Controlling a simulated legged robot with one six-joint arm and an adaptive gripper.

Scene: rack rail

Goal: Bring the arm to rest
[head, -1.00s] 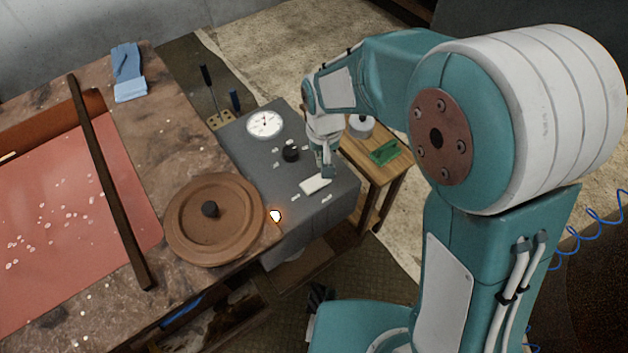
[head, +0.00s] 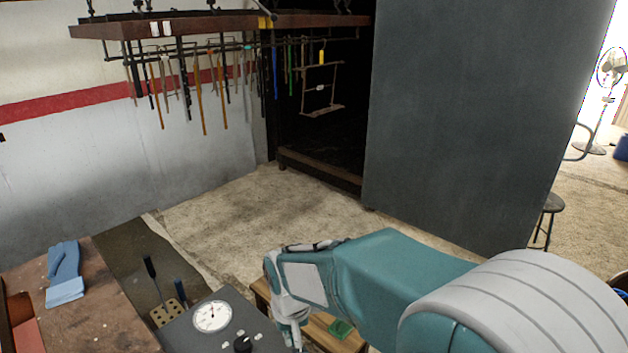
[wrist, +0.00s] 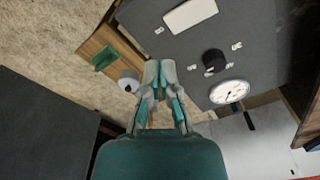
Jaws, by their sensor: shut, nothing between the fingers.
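My gripper (wrist: 160,72) is shut with nothing between its fingers. In the wrist view it hangs above the scene, its fingertips between the grey control box (wrist: 185,65) and a small wooden stand (wrist: 107,50). In the head view my arm reaches in from the lower right and bends down at the wrist. The lower end of the gripper is cut off by the bottom edge there.
The box carries a dial gauge (head: 212,317), a black knob (wrist: 214,61) and a white plate (wrist: 190,15). A blue glove (head: 65,272) lies on the workbench at left. Tools hang on a rack rail (head: 200,48) at the back. A dark panel (head: 470,120) stands behind my arm.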

